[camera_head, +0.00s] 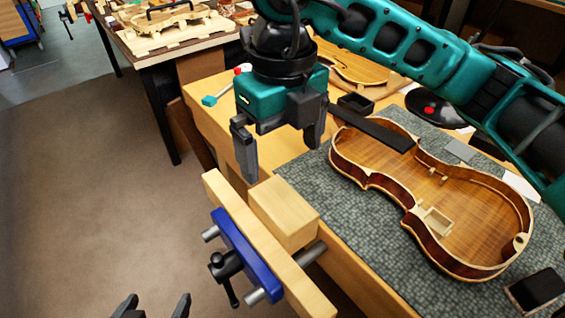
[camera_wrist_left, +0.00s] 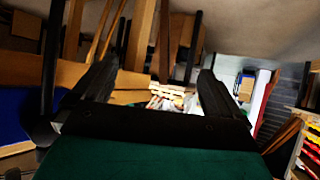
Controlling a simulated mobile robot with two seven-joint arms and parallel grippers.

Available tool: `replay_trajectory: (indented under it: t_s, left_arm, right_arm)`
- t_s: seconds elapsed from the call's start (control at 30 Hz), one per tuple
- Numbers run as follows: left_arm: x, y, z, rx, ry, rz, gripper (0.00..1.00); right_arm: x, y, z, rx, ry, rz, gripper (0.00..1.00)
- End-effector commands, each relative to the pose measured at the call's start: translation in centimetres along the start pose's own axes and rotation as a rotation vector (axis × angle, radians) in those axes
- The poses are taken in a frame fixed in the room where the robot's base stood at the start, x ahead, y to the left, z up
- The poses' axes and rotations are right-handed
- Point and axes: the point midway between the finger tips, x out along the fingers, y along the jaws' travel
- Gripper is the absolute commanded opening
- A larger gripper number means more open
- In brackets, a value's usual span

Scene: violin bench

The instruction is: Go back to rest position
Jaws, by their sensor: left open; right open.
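My right gripper (camera_head: 280,160) hangs from the teal arm that comes in from the right. It is open and empty, pointing down above the bench edge, just beyond the vise's wooden block and left of the violin body. My left gripper (camera_head: 155,303) shows only its two dark fingertips at the bottom edge of the head view, over the brown floor and left of the vise. It is open, with nothing between its fingers. In the left wrist view, the left gripper (camera_wrist_left: 158,75) has both fingers spread apart, and the background between them is dim.
An open violin body (camera_head: 455,205) lies on a grey mat (camera_head: 385,262), with a dark fingerboard (camera_head: 370,132) by its neck end. A blue-jawed vise (camera_head: 245,255) holds a wooden block (camera_head: 284,212) at the bench front. A black block (camera_head: 537,288) sits lower right. Floor at left is clear.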

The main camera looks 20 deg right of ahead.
Motion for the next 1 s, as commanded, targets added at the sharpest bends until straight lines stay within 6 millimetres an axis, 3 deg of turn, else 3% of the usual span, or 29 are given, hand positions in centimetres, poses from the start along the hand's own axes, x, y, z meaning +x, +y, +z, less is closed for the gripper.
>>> replay_trajectory:
  t_s: [0.67,0.77,1.0]
  left_arm:
    - [-0.4,0.0,-0.1,-0.001,-0.007,-0.001,1.00]
    - [-1.3,-0.1,-1.4,0.001,-0.006,-0.004,1.00]
    - [-5.3,-1.8,-4.0,0.013,-0.026,-0.056,1.00]
  right_arm:
    - [-1.4,0.0,0.0,0.001,0.000,0.001,1.00]
    - [-3.1,0.0,0.0,0.001,0.000,0.001,1.00]
    - [-10.9,0.0,0.0,0.001,0.000,0.000,1.00]
